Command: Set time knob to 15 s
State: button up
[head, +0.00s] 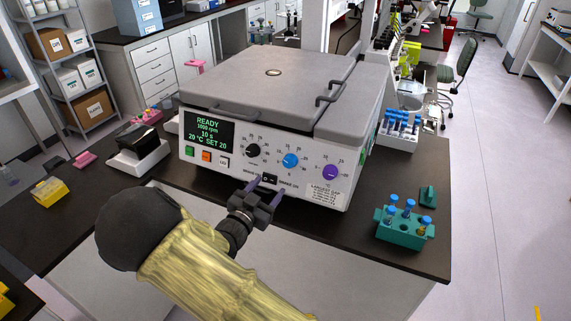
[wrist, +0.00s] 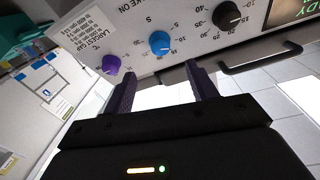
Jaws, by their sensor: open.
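The cell processor (head: 240,172) is a pale grey benchtop box with a closed lid. Its display (head: 209,133) reads READY, 1000 rpm, 10 s, 20 °C SET 20. The blue time knob (head: 291,160) sits on the front panel between a black knob (head: 253,150) and a purple knob (head: 330,172). In the wrist view the blue knob (wrist: 159,42) is ahead of the fingertips, with an "S" label near it. My gripper (head: 266,190) is open and empty in front of the panel's lower edge, below the blue knob. Its two dark purple fingers (wrist: 161,72) are apart from the knob.
Green, orange and white buttons (head: 206,156) lie under the display. A teal tube rack (head: 403,236) stands right of the processor, and a blue-capped tube rack (head: 399,135) behind it. A dark device (head: 140,142) stands to the left. The black bench front right is mostly clear.

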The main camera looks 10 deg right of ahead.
aim_at(287, 165)
jog(key=p+x, duration=0.3)
jog(key=x, duration=0.8)
jog(key=shift+w, duration=0.1)
jog(key=shift+c, duration=0.3)
jog(key=c, duration=0.9)
